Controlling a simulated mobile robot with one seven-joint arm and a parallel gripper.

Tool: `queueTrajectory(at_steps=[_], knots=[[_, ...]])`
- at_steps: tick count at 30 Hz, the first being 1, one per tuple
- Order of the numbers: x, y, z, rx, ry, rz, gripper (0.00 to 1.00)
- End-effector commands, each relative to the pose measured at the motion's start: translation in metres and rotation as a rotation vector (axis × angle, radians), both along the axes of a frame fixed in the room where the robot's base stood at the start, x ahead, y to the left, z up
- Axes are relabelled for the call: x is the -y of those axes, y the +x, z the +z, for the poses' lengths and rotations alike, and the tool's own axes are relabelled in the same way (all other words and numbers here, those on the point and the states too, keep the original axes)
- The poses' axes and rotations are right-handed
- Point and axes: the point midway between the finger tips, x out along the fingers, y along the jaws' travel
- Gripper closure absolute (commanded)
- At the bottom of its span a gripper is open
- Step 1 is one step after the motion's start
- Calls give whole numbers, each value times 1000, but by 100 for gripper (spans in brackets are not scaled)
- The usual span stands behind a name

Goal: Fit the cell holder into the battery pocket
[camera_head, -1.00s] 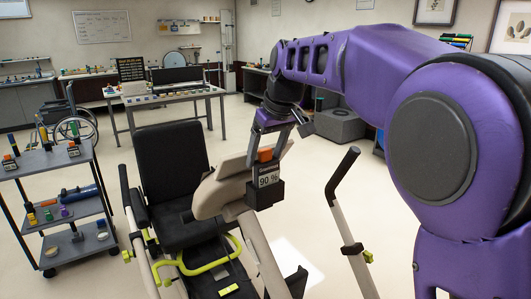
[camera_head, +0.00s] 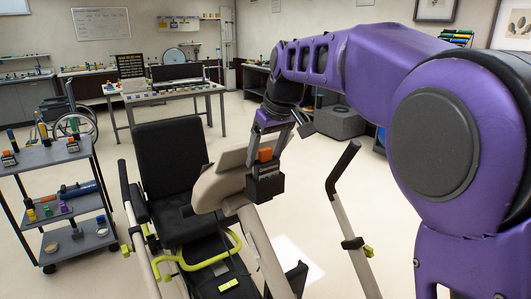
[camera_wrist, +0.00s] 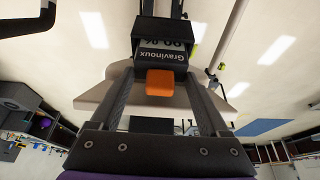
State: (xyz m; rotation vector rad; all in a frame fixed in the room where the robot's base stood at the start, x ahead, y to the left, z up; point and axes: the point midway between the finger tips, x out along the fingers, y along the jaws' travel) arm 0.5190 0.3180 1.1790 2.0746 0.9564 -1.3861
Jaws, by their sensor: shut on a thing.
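The cell holder appears to be a black box with an orange block (camera_head: 265,155) on top. The black box (camera_head: 265,187) is by the right end of the stepper's beige console (camera_head: 219,188); in the head view I cannot tell contact. My gripper (camera_head: 272,150) is shut on the holder from above, fingers on either side of the orange block. In the wrist view, the orange block (camera_wrist: 160,83) sits between the fingers (camera_wrist: 163,75), and the black box (camera_wrist: 162,45) behind it carries a "Gravinoux" label. I cannot pick out the battery pocket.
The stepper's seat (camera_head: 172,155) stands behind the console, with a lever (camera_head: 343,200) to its right. A grey cart (camera_head: 50,158) with several small items stands at the left. A table (camera_head: 178,95) stands farther back. Open floor lies right of the lever.

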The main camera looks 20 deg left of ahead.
Motion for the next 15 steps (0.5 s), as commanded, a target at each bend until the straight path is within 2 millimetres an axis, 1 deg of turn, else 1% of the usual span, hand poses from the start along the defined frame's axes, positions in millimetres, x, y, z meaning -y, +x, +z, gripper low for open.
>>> queueTrajectory(at_steps=[15], knots=[[0,0,-11,1,0,0,100]])
